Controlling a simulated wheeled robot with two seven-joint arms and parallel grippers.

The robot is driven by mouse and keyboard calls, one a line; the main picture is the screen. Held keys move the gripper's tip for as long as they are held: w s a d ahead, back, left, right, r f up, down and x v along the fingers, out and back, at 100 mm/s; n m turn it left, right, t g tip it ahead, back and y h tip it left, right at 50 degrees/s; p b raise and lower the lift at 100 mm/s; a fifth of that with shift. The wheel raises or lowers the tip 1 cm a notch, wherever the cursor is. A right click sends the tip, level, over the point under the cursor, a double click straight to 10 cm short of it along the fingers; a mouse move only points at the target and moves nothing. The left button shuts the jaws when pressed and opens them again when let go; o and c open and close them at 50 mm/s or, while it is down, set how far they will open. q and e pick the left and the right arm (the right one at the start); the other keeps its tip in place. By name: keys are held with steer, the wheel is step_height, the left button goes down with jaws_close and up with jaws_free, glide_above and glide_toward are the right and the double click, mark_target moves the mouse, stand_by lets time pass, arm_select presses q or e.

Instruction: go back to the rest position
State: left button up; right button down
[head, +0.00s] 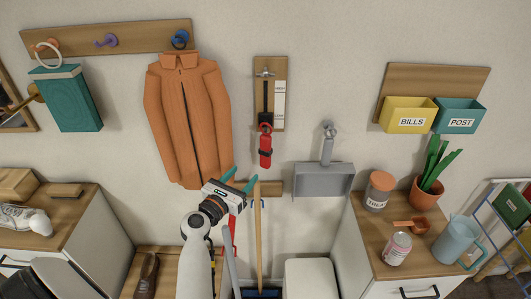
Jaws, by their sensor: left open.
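My left gripper (240,179) is in the middle of the head view, at the end of my white arm that rises from the bottom. Its two teal fingers are apart, with nothing seen between them. It appears in front of the lower right edge of an orange jacket (187,115) hanging on the wall; whether they touch cannot be told. A broom's wooden handle (258,240) stands just right of the gripper. My right gripper is not in view.
A grey dustpan (325,178) hangs to the right. The right cabinet (372,238) holds a jar, a can, a scoop, a plant pot and a blue pitcher (457,240). Shoes (25,218) sit on the left cabinet. A white lidded box (310,279) stands low in the middle.

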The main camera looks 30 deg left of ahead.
arm_select(q)
steer(key=s+d+f+m+g+h, duration=0.2)
steer(key=s+d+f+m+g, duration=0.15)
steer(key=d+m, duration=0.45)
steer(key=s+d+f+m+g+h, duration=0.2)
steer(key=s+d+m+g+h, duration=0.15)
steer(key=m, duration=0.85)
steer(key=s+d+f+m+g+y, duration=0.2)
steer(key=s+m+g, duration=0.2)
steer(key=s+m, duration=0.55)
steer(key=s+d+f+m+g+y, duration=0.2)
steer(key=s+d+m+g+y, duration=0.1)
steer(key=s+m, duration=0.6)
steer(key=s+f+g+b, duration=0.25)
steer(key=f+b, duration=0.55)
steer(key=f, duration=2.8)
steer(key=s+a+f+b, duration=0.3)
steer(key=s+f+b, duration=0.1)
steer(key=s+f, duration=1.2)
step_height(320, 180, down, 3)
steer(key=shift+s+r, duration=0.1)
steer(key=shift+s, duration=0.1)
